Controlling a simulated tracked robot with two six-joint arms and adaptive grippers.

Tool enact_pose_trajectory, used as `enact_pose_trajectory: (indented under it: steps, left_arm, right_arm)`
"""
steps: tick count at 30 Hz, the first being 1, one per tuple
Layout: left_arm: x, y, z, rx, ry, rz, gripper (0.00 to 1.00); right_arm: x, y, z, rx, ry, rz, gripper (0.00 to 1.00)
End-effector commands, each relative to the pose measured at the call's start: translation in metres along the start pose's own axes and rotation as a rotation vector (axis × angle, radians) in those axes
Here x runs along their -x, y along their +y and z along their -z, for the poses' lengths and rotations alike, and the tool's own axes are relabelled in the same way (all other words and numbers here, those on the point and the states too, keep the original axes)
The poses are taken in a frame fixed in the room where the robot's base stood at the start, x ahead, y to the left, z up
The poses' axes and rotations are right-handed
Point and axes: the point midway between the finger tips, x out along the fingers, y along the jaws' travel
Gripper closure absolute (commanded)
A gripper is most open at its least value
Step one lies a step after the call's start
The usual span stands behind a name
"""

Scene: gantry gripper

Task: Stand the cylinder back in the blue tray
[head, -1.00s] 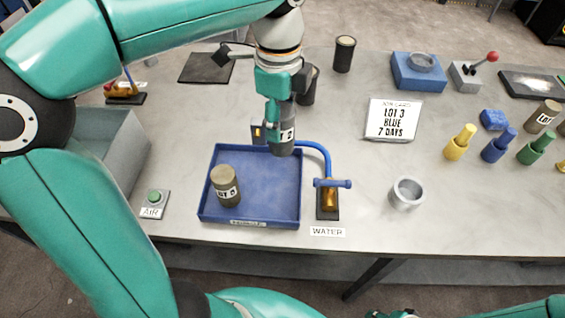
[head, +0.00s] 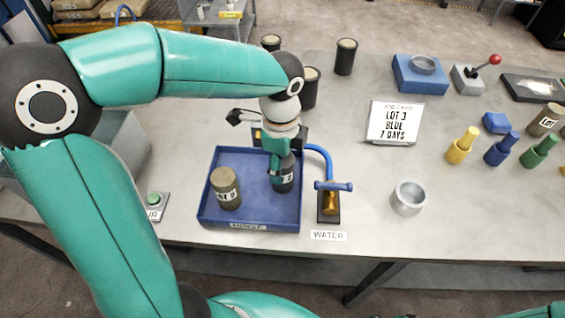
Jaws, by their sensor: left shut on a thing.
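The dark grey cylinder (head: 287,184) with a white label is upright at the right side of the blue tray (head: 251,225), over its floor. My left gripper (head: 278,166) comes down from above and is shut on the cylinder, partly hiding it. I cannot tell whether the cylinder's base touches the tray floor. A brown-grey labelled cylinder (head: 226,192) stands upright in the left part of the tray, apart from the held one. My right gripper is not in view.
A blue hose and a brass water valve (head: 331,202) stand just right of the tray. A metal cup (head: 408,199), a lot card (head: 394,124) and coloured bottles (head: 501,147) are further right. The air button (head: 154,200) is left of the tray.

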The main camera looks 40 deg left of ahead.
Motion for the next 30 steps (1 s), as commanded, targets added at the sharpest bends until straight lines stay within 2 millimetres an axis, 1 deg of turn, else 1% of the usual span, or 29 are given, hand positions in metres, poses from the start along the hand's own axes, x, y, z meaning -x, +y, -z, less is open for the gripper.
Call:
enact_pose_trajectory:
  steps: [4,7,8,9,12,20,24,26,30]
  left_arm:
    - [0.001,0.0,0.0,0.001,0.001,0.002,1.0]
    - [-0.002,0.0,0.0,0.001,0.001,0.001,1.0]
    - [-0.002,0.0,0.0,0.001,0.0,0.0,0.44]
    - [-0.001,0.0,0.0,0.001,0.0,0.0,0.37]
    - [-0.001,0.0,-0.001,0.002,0.0,0.0,0.24]
    - [-0.001,0.0,-0.001,0.002,0.0,0.0,0.24]
    - [0.004,0.0,-0.001,0.003,0.001,0.002,0.24]
    - [0.01,0.0,-0.001,0.003,0.001,0.002,0.24]
    - [0.032,0.0,-0.001,0.004,0.002,0.004,0.24]
  right_arm:
    - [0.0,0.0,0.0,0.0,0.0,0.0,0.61]
    - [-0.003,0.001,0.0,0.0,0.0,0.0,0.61]
    - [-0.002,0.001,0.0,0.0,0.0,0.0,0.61]
    - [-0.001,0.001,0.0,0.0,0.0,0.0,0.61]
    - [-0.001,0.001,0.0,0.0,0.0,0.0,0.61]
    - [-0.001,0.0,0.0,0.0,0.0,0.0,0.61]
    - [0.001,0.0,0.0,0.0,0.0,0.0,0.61]
    - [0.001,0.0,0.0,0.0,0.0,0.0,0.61]
    - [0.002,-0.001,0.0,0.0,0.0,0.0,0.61]
